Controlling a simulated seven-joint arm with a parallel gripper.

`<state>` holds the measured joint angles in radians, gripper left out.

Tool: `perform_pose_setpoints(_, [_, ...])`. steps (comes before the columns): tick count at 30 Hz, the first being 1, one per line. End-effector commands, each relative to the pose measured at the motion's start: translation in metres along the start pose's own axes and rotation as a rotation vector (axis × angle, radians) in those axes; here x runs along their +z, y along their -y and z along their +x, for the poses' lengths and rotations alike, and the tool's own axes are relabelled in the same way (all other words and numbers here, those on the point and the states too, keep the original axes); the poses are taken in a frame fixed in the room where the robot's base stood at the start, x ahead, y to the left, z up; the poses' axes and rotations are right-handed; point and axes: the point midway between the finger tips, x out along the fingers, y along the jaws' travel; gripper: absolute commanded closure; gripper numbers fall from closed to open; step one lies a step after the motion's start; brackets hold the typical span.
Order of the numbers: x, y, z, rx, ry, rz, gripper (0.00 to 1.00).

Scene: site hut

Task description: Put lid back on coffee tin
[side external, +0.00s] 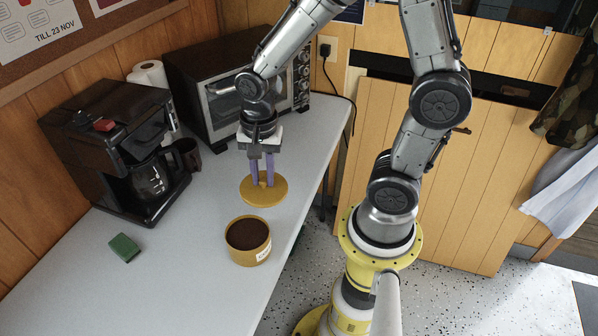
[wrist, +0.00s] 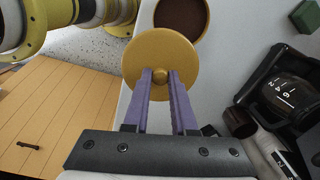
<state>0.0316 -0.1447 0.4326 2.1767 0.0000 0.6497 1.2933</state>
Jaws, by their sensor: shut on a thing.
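The yellow lid (side external: 276,197) is a round disc with a small knob. My gripper (side external: 263,184) has purple fingers and is shut on the lid's knob. The lid also shows in the wrist view (wrist: 183,56), with the knob between the fingertips (wrist: 160,78). The coffee tin (side external: 262,254) is a short yellow tin, open at the top and full of dark brown coffee, with a white label. It stands on the counter nearer the side camera than the lid. In the wrist view the tin (wrist: 207,12) is partly cut off and partly hidden behind the lid. I cannot tell the lid's height above the counter.
A toaster oven (side external: 215,85) stands behind my gripper. A green sponge (side external: 124,247) lies at front left. The grey counter (side external: 190,265) is clear around the tin.

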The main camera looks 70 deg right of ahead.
Motion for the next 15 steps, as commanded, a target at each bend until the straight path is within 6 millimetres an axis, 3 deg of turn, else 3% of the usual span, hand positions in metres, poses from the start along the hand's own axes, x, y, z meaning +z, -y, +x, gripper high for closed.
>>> perform_pose_setpoints(3, [0.025,0.025,0.003,0.005,0.004,-0.107,1.00])
perform_pose_setpoints(6, [0.042,0.036,0.006,0.011,0.007,-0.170,1.00])
perform_pose_setpoints(15, [0.059,0.036,0.015,0.027,0.011,-0.229,1.00])
